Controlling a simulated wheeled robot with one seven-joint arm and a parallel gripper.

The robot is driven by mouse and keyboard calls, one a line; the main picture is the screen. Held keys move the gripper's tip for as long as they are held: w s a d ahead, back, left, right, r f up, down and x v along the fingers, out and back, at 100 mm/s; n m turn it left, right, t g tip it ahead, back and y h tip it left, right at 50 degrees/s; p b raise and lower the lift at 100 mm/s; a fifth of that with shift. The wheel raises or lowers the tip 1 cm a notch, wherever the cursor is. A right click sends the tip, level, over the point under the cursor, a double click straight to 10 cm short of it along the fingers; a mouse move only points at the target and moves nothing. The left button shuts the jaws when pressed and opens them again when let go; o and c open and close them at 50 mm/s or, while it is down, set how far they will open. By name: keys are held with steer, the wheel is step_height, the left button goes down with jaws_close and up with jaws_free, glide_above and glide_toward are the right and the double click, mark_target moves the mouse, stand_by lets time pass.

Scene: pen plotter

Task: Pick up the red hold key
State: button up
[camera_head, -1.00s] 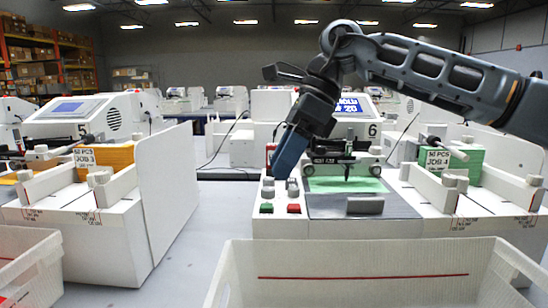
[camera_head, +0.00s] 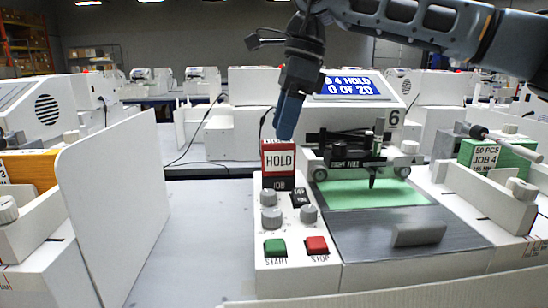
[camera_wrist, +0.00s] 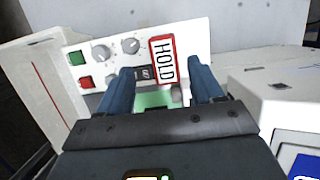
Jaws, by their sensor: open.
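The red hold key (camera_head: 278,162) is a red-framed tag with a white face reading HOLD. It stands upright at the back of the white control panel (camera_head: 262,270) of plotter 6. In the wrist view the hold key (camera_wrist: 163,60) shows between and beyond the two blue fingers. My gripper (camera_head: 286,132) points down just above and behind or over the key in the head view; the exact depth gap is unclear. In the wrist view my gripper (camera_wrist: 160,67) is open with nothing between its fingers.
The panel carries grey knobs (camera_head: 271,218), a green START button (camera_head: 275,248) and a red STOP button (camera_head: 317,245). The pen carriage (camera_head: 355,158) stands right of the key over a green sheet (camera_head: 370,195).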

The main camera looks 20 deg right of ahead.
mark_target(275, 152)
steer(key=x, duration=0.6)
steer(key=shift+w+f, duration=0.25)
steer(key=shift+f, duration=0.1)
steer(key=shift+c, duration=0.3)
steer(key=c, duration=1)
